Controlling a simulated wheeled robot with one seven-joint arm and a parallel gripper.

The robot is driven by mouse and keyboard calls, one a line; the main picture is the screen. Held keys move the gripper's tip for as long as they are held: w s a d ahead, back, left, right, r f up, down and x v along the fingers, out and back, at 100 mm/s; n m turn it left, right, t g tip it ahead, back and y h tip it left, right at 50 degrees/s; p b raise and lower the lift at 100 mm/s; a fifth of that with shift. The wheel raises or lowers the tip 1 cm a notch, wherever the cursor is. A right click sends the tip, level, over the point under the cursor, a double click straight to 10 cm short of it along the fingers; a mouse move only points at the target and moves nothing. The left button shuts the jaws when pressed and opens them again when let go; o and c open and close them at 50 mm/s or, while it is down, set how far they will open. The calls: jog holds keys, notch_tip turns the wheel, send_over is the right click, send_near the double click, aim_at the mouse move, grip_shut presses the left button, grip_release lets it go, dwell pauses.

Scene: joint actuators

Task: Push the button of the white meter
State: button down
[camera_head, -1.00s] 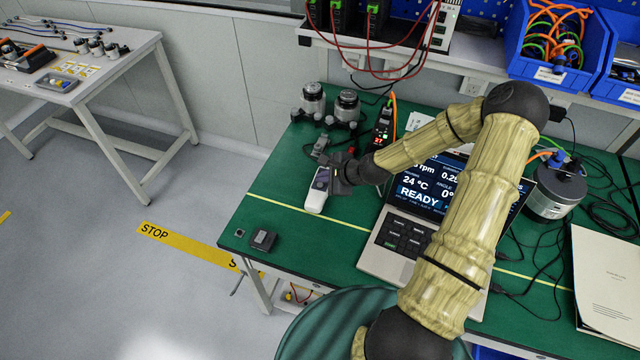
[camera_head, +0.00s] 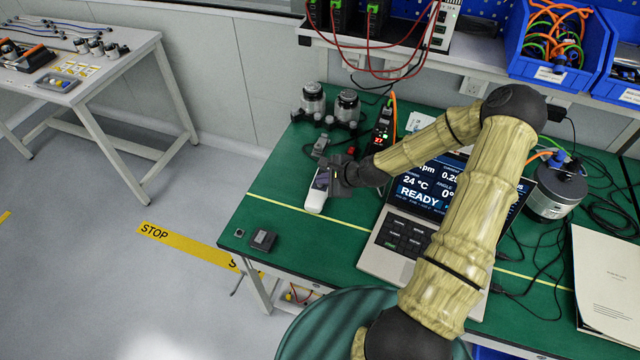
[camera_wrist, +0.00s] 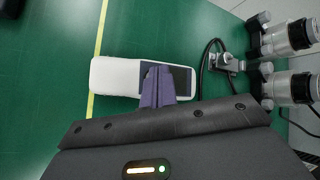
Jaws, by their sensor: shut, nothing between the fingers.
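The white meter (camera_head: 316,201) lies on the green bench top near its left side. In the wrist view the white meter (camera_wrist: 112,76) shows its pale body at left and a dark screen (camera_wrist: 182,78) at right. My gripper (camera_head: 325,180) is over the meter. In the wrist view the shut purple fingers of my gripper (camera_wrist: 157,80) sit over the meter's middle, beside the screen. They hide that part of its face, so I see no button. I cannot tell whether the fingertips touch it.
A laptop (camera_head: 385,265) showing READY is right of the meter. Two silver actuators (camera_head: 347,105) stand behind it, and a small dark box (camera_head: 263,240) lies in front at left. A yellow line crosses the bench. The bench's front left is mostly clear.

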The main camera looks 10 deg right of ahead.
aim_at(324, 187)
jog(key=shift+f, duration=0.15)
dwell(0.4)
jog(key=shift+r+p, duration=0.65)
notch_tip(324, 187, up, 6)
jog(key=p, duration=0.5)
